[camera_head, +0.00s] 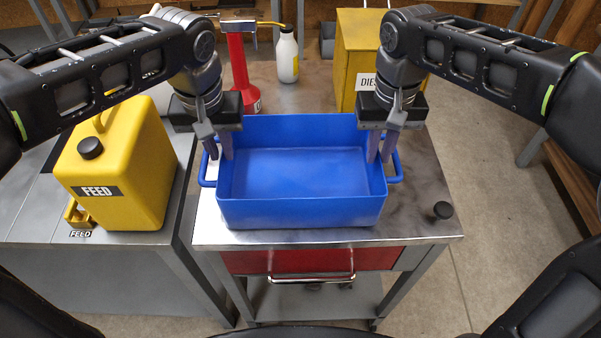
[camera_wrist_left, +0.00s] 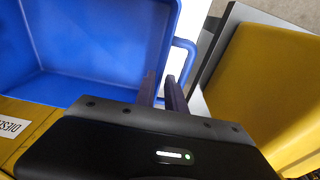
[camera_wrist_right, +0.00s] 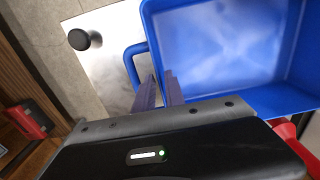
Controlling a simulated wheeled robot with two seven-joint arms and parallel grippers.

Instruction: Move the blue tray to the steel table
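The blue tray (camera_head: 300,212) is empty and rests level on the shiny steel-topped table (camera_head: 214,232) with a red drawer. It has a loop handle at each end. My left gripper (camera_head: 219,152) is at the tray's left end, its fingers apart on either side of the end wall, above the handle. My right gripper (camera_head: 380,155) stands likewise over the right end wall. In the left wrist view, the fingers (camera_wrist_left: 162,82) show beside the handle (camera_wrist_left: 189,55). In the right wrist view, the fingers (camera_wrist_right: 160,82) also stand apart at the wall.
A yellow FEED canister (camera_head: 130,165) stands on the grey bench (camera_head: 30,225) at the left. Behind the tray are a red funnel-shaped tool (camera_head: 240,65), a white bottle (camera_head: 287,57) and a yellow box (camera_head: 358,45). A black knob (camera_head: 442,210) sits at the table's right corner.

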